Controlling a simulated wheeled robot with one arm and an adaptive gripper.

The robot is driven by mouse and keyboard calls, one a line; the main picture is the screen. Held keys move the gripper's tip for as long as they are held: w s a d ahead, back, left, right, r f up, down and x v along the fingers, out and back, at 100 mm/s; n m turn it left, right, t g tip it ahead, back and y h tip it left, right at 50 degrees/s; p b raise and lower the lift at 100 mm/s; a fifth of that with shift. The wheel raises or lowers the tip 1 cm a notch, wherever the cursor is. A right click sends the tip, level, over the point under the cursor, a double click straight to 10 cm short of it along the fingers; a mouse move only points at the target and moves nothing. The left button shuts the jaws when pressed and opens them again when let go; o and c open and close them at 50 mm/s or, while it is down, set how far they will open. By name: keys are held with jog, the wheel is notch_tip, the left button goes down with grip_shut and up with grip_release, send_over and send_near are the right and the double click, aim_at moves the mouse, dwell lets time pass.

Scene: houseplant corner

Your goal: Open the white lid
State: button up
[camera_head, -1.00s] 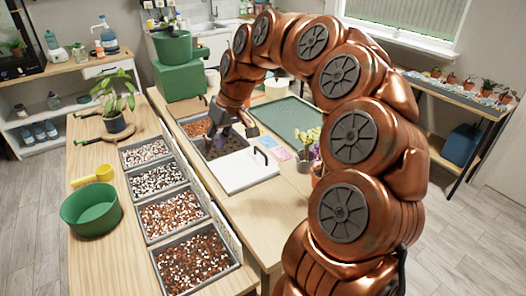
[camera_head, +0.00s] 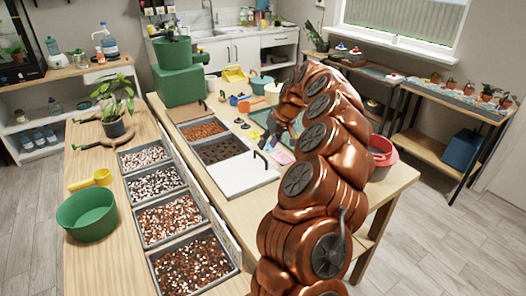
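The white lid (camera_head: 238,176) lies flat on the near end of the row of bins on the right-hand table. A black handle (camera_head: 262,158) stands up at its right edge. What is under the lid is hidden. Beyond it are an open bin of dark soil (camera_head: 220,150) and an open bin of orange-brown grains (camera_head: 203,130). My gripper (camera_head: 289,130) is to the right of the lid and apart from it, near the green mat. It is mostly hidden by my arm, so I cannot see its fingers clearly.
Bins of mixed grains (camera_head: 170,218) line the left table beside a green bowl (camera_head: 88,214), a yellow scoop (camera_head: 102,177) and a potted plant (camera_head: 114,127). Small cups and tools stand beyond the mat. A red pot (camera_head: 381,152) is right of my arm.

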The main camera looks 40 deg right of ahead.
jog(key=p+x, duration=0.1)
jog(key=x, duration=0.4)
grip_shut()
dwell(0.7)
